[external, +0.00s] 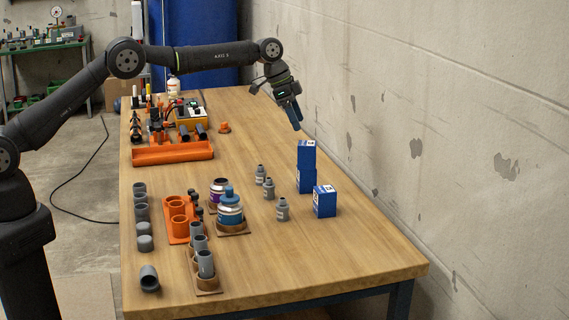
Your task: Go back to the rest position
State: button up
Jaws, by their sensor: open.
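My gripper (294,113) hangs in the air above the far right part of the wooden table (330,239), close to the wall side. It is open with nothing visible between its fingers. It is apart from the blue boxes, which stand nearer the camera. My arm reaches across from the left, over the table's far part.
Blue boxes (325,201) stand at the right, two stacked. Small grey bottles (282,209), a blue-capped jar (230,209), an orange holder (178,222) and grey pipe pieces (149,279) stand nearer the camera. An orange tray (172,153) lies at the far left. The concrete wall (440,130) borders the right.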

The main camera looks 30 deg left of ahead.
aim_at(313, 144)
jog(key=x, duration=1)
jog(key=shift+f, duration=0.3)
jog(key=r, duration=0.4)
jog(key=shift+s+d+r, duration=0.2)
jog(key=shift+r, duration=0.05)
jog(key=s+d+r, duration=0.3)
jog(key=s+r, duration=0.3)
jog(key=s, duration=0.5)
jog(key=s+a+f+n, duration=0.1)
jog(key=s+a+f, duration=0.2)
jog(key=a, duration=0.7)
jog(key=s+a+f+n+t, duration=0.1)
jog(key=s+a+f, duration=0.3)
jog(key=a, duration=0.6)
jog(key=s+n, duration=0.1)
jog(key=s, duration=0.1)
jog(key=shift+s+n+y, duration=0.3)
jog(key=shift+y, duration=0.1)
jog(key=w+d+r+m, duration=0.1)
jog(key=w+d+r, duration=0.1)
jog(key=w+d, duration=0.2)
jog(key=w+d+r+m, duration=0.1)
jog(key=w+d+r, duration=0.1)
jog(key=d, duration=0.7)
jog(key=shift+w+r+g, duration=0.3)
jog(key=shift+w, duration=0.6)
